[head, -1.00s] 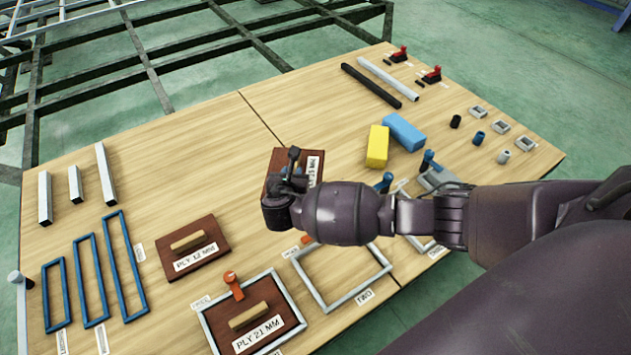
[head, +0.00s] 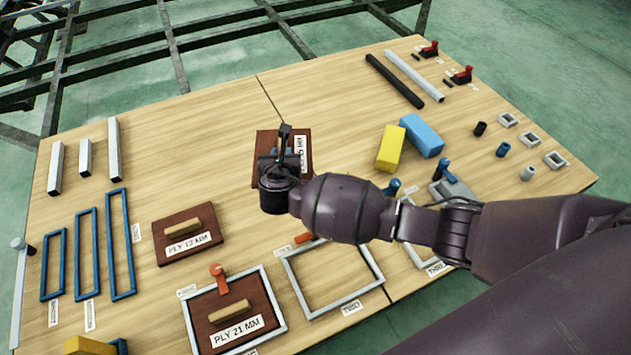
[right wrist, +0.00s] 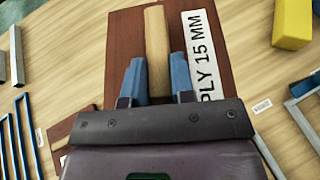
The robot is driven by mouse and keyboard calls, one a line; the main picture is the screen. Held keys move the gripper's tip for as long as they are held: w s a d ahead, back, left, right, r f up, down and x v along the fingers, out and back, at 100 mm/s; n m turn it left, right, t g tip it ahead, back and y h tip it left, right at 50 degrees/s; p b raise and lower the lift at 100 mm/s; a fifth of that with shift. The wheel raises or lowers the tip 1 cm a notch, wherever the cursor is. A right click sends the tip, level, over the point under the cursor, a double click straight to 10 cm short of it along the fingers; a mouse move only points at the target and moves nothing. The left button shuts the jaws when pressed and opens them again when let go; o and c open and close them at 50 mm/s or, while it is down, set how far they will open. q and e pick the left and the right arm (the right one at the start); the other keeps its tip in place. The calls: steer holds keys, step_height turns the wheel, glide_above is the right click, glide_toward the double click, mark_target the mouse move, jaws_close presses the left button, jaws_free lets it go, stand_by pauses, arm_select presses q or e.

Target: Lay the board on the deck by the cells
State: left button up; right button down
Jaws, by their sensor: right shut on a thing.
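The brown PLY 15 MM board (head: 262,150) has a wooden handle (right wrist: 157,45) and a white label. My right gripper (head: 284,150) is shut on the handle, with blue fingers on either side of it in the right wrist view (right wrist: 158,80). The board is over the middle of the wooden deck (head: 220,110); whether it touches the deck I cannot tell. The grey cell frames are nearer: the TWO cell (head: 292,290) is empty inside, and the cell left of it (head: 192,325) holds the PLY 21 MM board (head: 258,292). My left gripper is out of view.
The PLY 12 MM board (head: 160,252) lies on the deck left of my gripper. Yellow (head: 391,148) and blue (head: 421,136) blocks lie to the right. Blue frames (head: 88,265) and metal tubes (head: 114,150) lie at left. The deck's far middle is clear.

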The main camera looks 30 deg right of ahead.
step_height(320, 180, down, 5)
steer(key=shift+s+r+b, duration=0.1)
steer(key=shift+s+b, duration=0.05)
steer(key=shift+b, duration=0.85)
step_height(320, 180, down, 10)
steer(key=b, duration=0.4)
steer(key=shift+b, duration=0.3)
steer(key=shift+f, duration=0.55)
step_height(320, 180, down, 4)
steer(key=shift+r+b, duration=0.1)
steer(key=shift+b, duration=1.1)
steer(key=shift+f, duration=0.25)
steer(key=shift+w+r, duration=0.2)
steer(key=shift+f, duration=0.15)
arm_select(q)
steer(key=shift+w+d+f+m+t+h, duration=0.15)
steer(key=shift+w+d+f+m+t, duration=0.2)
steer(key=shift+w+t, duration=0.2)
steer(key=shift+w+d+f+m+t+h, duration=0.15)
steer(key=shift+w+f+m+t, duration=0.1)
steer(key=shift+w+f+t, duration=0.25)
arm_select(e)
steer(key=c, duration=1)
jaws_free()
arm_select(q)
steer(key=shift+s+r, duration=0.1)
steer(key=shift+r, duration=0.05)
arm_select(e)
steer(key=shift+o, duration=0.2)
